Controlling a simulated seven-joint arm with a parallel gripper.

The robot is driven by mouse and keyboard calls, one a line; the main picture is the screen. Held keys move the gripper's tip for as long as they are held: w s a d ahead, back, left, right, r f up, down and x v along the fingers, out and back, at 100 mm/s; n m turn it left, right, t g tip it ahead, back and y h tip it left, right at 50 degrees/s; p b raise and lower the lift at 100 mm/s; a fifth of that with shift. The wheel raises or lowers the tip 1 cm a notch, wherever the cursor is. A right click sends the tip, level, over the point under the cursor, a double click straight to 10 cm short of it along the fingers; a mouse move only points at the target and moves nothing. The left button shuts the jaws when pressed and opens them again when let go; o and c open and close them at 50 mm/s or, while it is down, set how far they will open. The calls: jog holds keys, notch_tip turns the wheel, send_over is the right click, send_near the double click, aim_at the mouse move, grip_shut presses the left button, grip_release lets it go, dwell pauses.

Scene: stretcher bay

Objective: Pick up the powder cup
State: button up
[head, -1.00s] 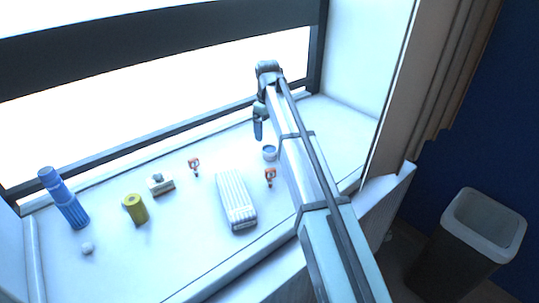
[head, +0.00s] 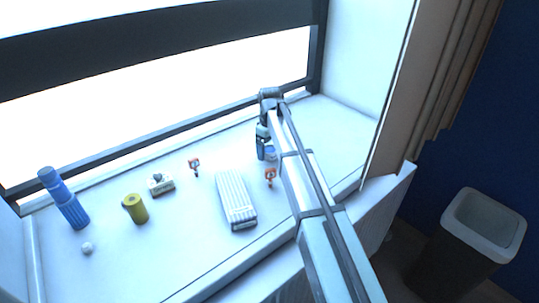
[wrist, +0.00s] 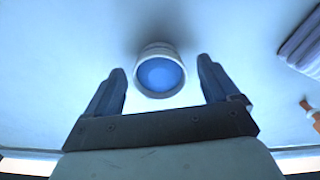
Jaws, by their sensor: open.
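The powder cup (wrist: 159,71) is a small round whitish cup with blue inside. In the wrist view it stands on the white sill just beyond and between my open fingertips. My gripper (wrist: 160,80) has one finger to each side of it, with a gap on both sides. In the head view my gripper (head: 266,155) is low over the sill, right at the cup (head: 270,155), and hides most of it. I cannot tell whether the fingers touch it.
A striped white box (head: 236,200) lies left of my gripper, with a small orange-red item (head: 270,177) close by. Another orange-red item (head: 194,167), a small block (head: 160,184), a yellow cylinder (head: 136,209), a blue bottle (head: 64,200) and a white ball (head: 87,248) are farther left.

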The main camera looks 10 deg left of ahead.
jog(key=c, duration=1.1)
jog(key=shift+c, duration=0.2)
